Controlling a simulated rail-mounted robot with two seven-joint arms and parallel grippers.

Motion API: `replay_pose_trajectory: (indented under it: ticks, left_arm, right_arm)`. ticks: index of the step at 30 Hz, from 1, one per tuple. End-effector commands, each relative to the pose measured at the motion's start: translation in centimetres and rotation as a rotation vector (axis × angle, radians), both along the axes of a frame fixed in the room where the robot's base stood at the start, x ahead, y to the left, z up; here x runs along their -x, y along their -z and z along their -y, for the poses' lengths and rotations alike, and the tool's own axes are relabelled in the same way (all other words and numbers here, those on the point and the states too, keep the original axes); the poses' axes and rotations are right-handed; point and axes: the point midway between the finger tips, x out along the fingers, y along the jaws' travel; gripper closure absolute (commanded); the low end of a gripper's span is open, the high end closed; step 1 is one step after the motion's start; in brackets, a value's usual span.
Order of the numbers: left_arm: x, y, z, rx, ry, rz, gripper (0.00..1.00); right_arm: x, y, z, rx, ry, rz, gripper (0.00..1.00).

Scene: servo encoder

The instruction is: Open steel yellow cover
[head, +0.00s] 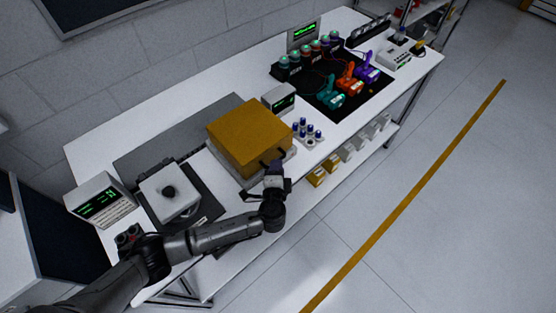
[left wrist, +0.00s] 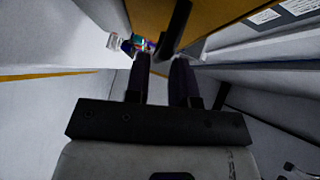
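The yellow cover (head: 247,135) is a closed box-like lid on a grey base in the middle of the white table. A dark handle sits on its front face, partly hidden by my gripper in the head view. My left gripper (head: 274,168) is in front of that face, at the handle. In the left wrist view, the yellow face (left wrist: 215,15) is at the top, and the black handle (left wrist: 177,25) reaches down to the fingertips. The two fingers (left wrist: 161,65) are apart with a gap between them. Whether they touch the handle is unclear. My right gripper is not in view.
Small blue-topped cylinders (head: 307,132) stand just right of the cover, with a display box (head: 279,98) behind them. A white device (head: 170,193) and a green-lit display unit (head: 101,201) are at the left. Coloured tools (head: 349,84) lie on a black mat farther right.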

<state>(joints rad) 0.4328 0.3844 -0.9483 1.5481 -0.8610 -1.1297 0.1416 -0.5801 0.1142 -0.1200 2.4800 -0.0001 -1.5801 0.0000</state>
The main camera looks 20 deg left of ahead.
Motion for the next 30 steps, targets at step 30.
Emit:
replay_pose_trajectory:
  ticks: [30]
  left_arm:
    - [-3.2,0.5,-0.9,0.0,0.0,-0.001,1.0]
  right_arm:
    - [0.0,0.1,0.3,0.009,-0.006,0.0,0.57]
